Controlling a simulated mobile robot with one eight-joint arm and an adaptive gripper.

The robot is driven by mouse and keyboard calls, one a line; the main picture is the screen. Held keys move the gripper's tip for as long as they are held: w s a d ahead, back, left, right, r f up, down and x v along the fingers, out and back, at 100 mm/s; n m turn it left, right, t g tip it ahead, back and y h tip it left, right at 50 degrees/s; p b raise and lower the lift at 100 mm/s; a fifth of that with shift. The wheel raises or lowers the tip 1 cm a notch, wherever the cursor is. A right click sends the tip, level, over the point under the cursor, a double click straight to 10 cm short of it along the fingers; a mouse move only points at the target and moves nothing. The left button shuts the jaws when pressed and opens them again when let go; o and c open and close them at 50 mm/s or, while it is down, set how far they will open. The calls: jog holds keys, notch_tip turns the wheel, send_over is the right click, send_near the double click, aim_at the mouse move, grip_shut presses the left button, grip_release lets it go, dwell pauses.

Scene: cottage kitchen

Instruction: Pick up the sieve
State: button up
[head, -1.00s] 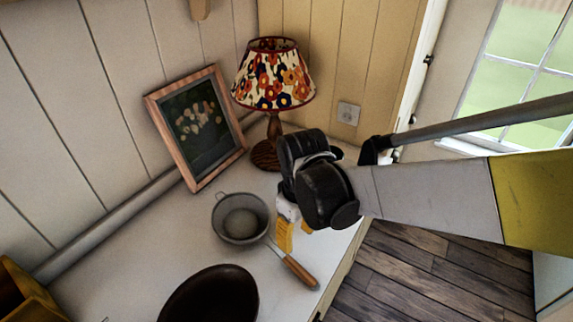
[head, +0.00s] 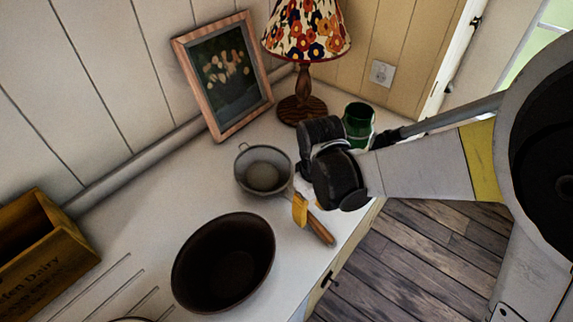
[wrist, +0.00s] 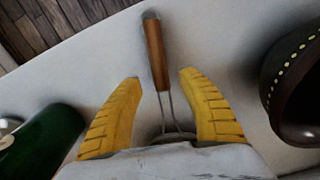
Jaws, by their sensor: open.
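The sieve (head: 263,169) lies on the white worktop, a grey mesh bowl with a wooden handle (head: 321,228) pointing toward the front edge. In the wrist view the wooden handle (wrist: 155,52) and its wire shank (wrist: 168,112) show between the fingers. My gripper (wrist: 156,82) has two yellow ribbed fingers, spread apart on either side of the handle's line, touching neither side that I can see. In the head view my gripper (head: 301,211) is over the handle near the bowl, and partly hides it. The sieve bowl is mostly hidden in the wrist view.
A dark brown bowl (head: 224,264) stands close in front of the sieve. A green can (head: 359,124) is behind my wrist. A picture frame (head: 223,75) and a lamp (head: 303,108) stand at the wall. A wooden crate (head: 38,245) is at the left.

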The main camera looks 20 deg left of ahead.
aim_at(310, 217)
notch_tip(310, 217, down, 3)
jog(key=shift+a+f+b, duration=0.1)
jog(key=shift+b, duration=0.35)
grip_shut()
